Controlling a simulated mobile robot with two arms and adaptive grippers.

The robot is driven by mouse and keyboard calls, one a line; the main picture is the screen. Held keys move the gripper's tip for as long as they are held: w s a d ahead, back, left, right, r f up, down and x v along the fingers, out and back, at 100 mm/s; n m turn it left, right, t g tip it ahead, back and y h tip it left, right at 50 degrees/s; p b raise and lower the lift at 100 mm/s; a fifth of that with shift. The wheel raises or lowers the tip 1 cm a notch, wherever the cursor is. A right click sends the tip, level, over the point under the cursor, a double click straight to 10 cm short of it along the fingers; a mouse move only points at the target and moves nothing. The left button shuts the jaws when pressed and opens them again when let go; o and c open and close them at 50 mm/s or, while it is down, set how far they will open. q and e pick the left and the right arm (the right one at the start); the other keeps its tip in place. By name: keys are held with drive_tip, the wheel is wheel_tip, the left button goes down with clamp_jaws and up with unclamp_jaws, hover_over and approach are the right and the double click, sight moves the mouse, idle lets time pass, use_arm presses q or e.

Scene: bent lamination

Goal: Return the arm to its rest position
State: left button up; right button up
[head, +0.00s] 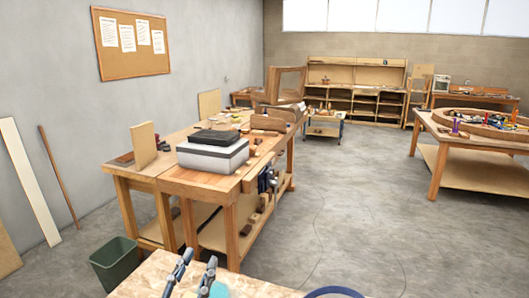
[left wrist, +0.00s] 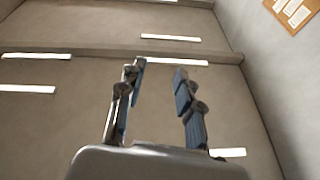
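My left gripper (head: 200,257) shows at the bottom of the head view, its two blue-grey fingers pointing up in front of a light wooden surface. In the left wrist view the left gripper (left wrist: 159,68) is open, with a clear gap between the fingers and nothing in it. The rest of the left arm is below the head view's edge. My right gripper is in neither view.
A light wooden surface (head: 143,280) lies at the bottom edge, with a teal item (head: 219,290) beside the gripper and a blue curved item (head: 334,292) to the right. A workbench (head: 180,180) stands beyond, with a green bin (head: 116,266) at left. The concrete floor (head: 350,220) at right is free.

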use_arm(q)
drive_tip(key=s+a+f+n+g+y, duration=0.1)
drive_tip(key=a+f+n+g+y, duration=0.5)
drive_tip(key=f, duration=0.5)
drive_tip(key=s+a+f+m+g, duration=0.2)
drive_tip(key=s+f+g, duration=0.9)
drive_tip(key=s+f, duration=1)
wheel_tip(320, 180, down, 25)
drive_tip(key=s+g+b, duration=0.1)
drive_tip(key=s+g, duration=0.1)
drive_tip(key=s+a+f+g+b, duration=0.1)
drive_tip(key=s+a+f, duration=0.2)
drive_tip(key=s+f, duration=1.4)
drive_tip(key=shift+s+f+m+b, duration=0.15)
drive_tip(key=shift+f+m+b, duration=0.25)
drive_tip(key=shift+f, duration=0.45)
